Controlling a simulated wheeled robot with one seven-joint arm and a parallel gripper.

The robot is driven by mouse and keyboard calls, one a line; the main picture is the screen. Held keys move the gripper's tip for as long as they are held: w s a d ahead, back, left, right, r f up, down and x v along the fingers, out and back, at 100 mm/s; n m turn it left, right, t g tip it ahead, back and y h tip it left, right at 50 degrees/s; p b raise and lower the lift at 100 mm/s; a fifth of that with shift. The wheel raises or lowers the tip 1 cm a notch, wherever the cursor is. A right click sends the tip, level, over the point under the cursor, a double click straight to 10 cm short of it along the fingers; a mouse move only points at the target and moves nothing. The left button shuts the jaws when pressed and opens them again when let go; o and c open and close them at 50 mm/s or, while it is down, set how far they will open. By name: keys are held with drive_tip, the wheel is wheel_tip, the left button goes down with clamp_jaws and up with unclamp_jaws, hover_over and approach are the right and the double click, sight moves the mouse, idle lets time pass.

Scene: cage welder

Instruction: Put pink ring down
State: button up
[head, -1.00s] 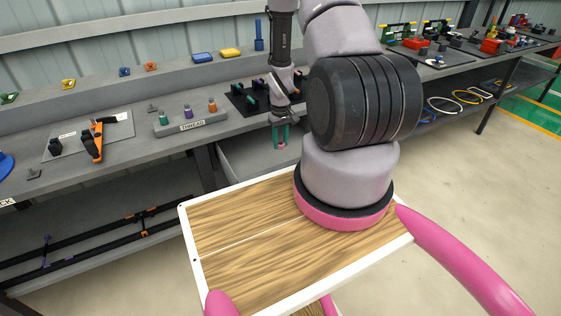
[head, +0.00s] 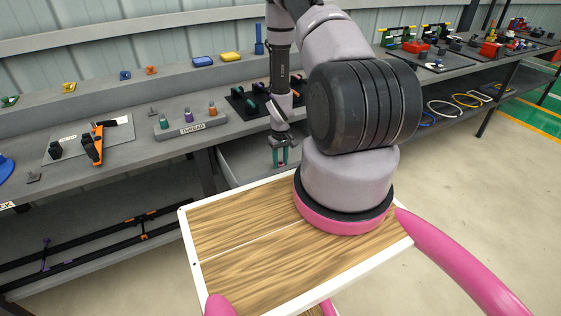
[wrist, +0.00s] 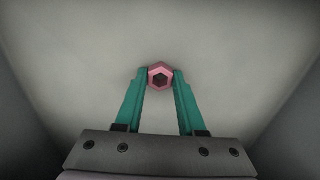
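The pink ring (wrist: 160,76) is a small six-sided piece with a dark hole, seen between the green fingertips in the wrist view. My gripper (wrist: 160,80) is shut on it, one finger on each side. In the head view my gripper (head: 280,160) points down into a grey bin (head: 235,165) below the bench edge, with the ring (head: 281,164) at its tips. The wrist view shows a plain pale bin floor beneath and sloping walls at the sides. I cannot tell whether the ring touches the floor.
The bench above holds a rack labelled THREAD (head: 191,128) with several coloured pieces and a black holder (head: 240,104) behind my arm. An orange tool (head: 93,145) lies further left. The visible bin floor around the ring is clear.

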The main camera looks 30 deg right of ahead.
drive_tip(key=o, duration=0.3)
drive_tip(key=shift+r, duration=0.15)
drive_tip(key=a+r+m+t, duration=0.1)
drive_tip(key=a+r+t, duration=0.15)
drive_tip(key=r, duration=1.85)
drive_tip(key=a+r+m+t, duration=0.1)
drive_tip(key=a+r, duration=0.2)
drive_tip(key=r, duration=1.8)
drive_tip(key=s+a+r+m+t+y, duration=0.1)
drive_tip(key=s+a+r, duration=0.3)
drive_tip(key=s+r, duration=0.5)
drive_tip(key=s+a+r+m+t+y, duration=0.1)
drive_tip(key=s+a+r, duration=0.3)
drive_tip(key=s+r, duration=0.5)
drive_tip(key=shift+s+r+m+t, duration=0.3)
drive_tip(key=shift+s+r+t, duration=0.05)
drive_tip(key=shift+s+t, duration=0.55)
